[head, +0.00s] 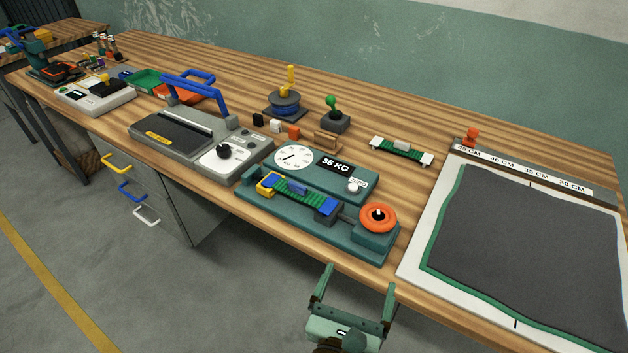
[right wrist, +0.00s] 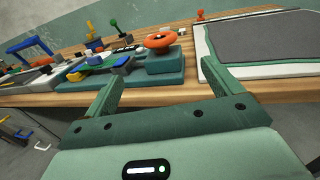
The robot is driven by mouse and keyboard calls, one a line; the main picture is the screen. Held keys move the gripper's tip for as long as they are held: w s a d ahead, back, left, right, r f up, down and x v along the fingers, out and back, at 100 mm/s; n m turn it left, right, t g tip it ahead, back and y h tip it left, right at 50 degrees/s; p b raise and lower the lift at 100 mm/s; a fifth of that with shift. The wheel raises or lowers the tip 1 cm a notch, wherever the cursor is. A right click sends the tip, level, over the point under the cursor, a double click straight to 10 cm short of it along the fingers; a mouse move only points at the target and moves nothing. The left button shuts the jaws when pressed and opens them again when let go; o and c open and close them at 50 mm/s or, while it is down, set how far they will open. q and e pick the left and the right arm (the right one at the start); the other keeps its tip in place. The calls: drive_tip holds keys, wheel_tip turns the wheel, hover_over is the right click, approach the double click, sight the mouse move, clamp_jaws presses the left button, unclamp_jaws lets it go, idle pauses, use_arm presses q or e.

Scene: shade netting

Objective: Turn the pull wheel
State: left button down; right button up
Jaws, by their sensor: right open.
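The pull wheel is an orange round wheel (head: 378,217) with a dark hub, on the right end of a teal pull tester (head: 340,238). It also shows in the right wrist view (right wrist: 159,41). A green webbing strip (head: 297,191) runs along the tester between a yellow-and-blue clamp (head: 268,184) and a blue clamp (head: 327,207). A white dial (head: 294,157) and a "35 KG" label stand behind it. My right gripper (head: 354,284) is open and empty, in front of the table edge, below and apart from the wheel. My left gripper is not in view.
A grey sealing machine with a blue handle (head: 201,92) stands left of the tester. A white board with dark netting (head: 530,240) lies at right. A green strip with white ends (head: 402,151), a green-knobbed block (head: 334,117) and a blue spool (head: 286,102) stand behind.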

drive_tip(key=n+t+y+p, duration=0.1)
drive_tip(key=n+y+p, duration=0.4)
drive_tip(key=y+p, duration=0.3)
approach(380, 224)
drive_tip(key=w, duration=0.3)
drive_tip(key=w+f, duration=0.1)
drive_tip(key=w, duration=0.6)
drive_tip(key=shift+w+a+f, duration=0.15)
drive_tip(key=shift+w+f, duration=0.05)
drive_tip(key=shift+w, duration=0.05)
drive_tip(key=shift+w+b, duration=0.35)
drive_tip(key=shift+w, duration=0.4)
